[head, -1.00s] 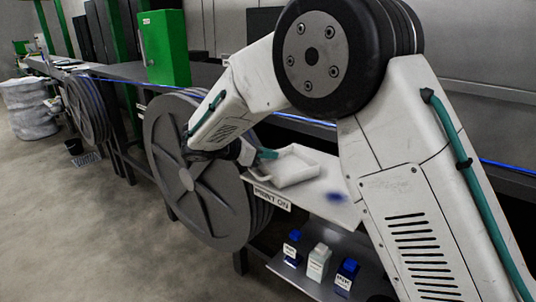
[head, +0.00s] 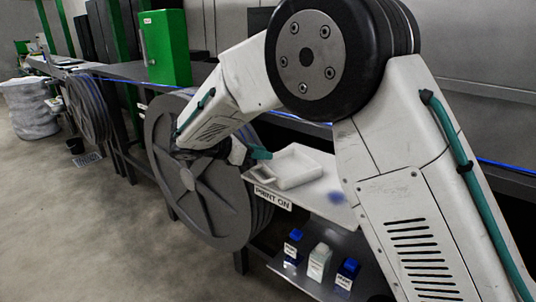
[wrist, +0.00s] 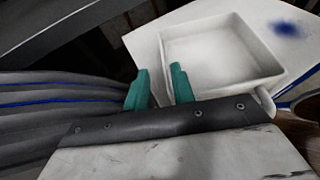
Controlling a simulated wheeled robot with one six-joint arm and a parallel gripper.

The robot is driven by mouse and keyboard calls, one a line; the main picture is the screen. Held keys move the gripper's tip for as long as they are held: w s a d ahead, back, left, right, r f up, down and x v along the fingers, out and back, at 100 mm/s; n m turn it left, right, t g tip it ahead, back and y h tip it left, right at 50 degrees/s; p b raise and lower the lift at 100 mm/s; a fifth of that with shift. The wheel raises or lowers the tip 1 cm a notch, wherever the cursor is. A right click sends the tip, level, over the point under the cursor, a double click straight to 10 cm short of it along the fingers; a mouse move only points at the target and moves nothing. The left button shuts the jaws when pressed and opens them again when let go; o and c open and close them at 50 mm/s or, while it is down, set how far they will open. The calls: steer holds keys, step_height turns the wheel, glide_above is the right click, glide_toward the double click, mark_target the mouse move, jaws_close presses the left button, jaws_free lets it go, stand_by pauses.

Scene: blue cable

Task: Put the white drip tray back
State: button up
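The white drip tray (head: 300,181) sits on a white shelf at the "PRINT ON" label. In the wrist view the tray (wrist: 222,52) lies just beyond and to the right of my fingers. My gripper (head: 260,153) has teal fingers and is beside the tray's left side, near the large grey reel. Contact with the tray cannot be told.
The big grey cable reel (head: 190,180) stands close left of the shelf (head: 325,205). A blue stain (head: 336,198) marks the shelf right of the tray. Several small bottles (head: 319,262) stand on a lower shelf. A green cabinet (head: 165,47) is at the back.

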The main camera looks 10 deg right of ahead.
steer(key=v, duration=0.9)
steer(key=shift+r, duration=0.1)
steer(key=s+d+r+m+g+y, duration=0.25)
steer(key=s+d+m, duration=0.3)
steer(key=d, duration=0.55)
steer(key=s+d+r+m+g+y, duration=0.2)
steer(key=s+d+r+m+g, duration=0.15)
steer(key=s+d, duration=0.55)
steer(key=s+d+f+m+y, duration=0.2)
steer(key=s+d+m, duration=0.1)
steer(key=s, duration=0.4)
steer(key=s+d+f+m+t+y, duration=0.1)
steer(key=s+d+f+m+y, duration=0.1)
steer(key=s+m, duration=0.4)
steer(key=s+d+f+m+t+y, duration=0.1)
steer(key=s+d+m+y, duration=0.3)
steer(key=s, duration=0.5)
steer(key=shift+f+m, duration=0.3)
steer(key=shift+f, duration=0.15)
